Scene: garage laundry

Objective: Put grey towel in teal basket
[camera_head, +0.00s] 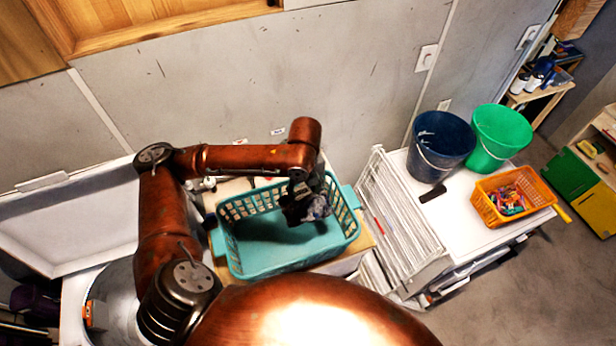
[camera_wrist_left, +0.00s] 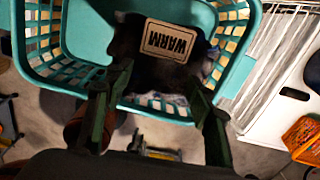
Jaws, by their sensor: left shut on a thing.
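The teal basket (camera_head: 295,254) stands open on a surface by the wall, its floor bare on the left side. My left gripper (camera_head: 308,196) reaches over its right part from above. It is shut on the grey towel (camera_head: 318,208), a dark bunched cloth that shows over the basket's inside. In the left wrist view my left gripper (camera_wrist_left: 160,95) has a finger on each side of the dark towel (camera_wrist_left: 150,72), which bears a pale "WARM" label. The teal basket (camera_wrist_left: 90,35) surrounds it there. I cannot tell whether the towel touches the basket floor. My right gripper is out of view.
A white drying rack (camera_head: 400,220) stands just right of the basket. Beyond it, a white top holds a navy bucket (camera_head: 440,147), a green bucket (camera_head: 500,135) and an orange basket (camera_head: 535,190) with small coloured items. The wall is close behind.

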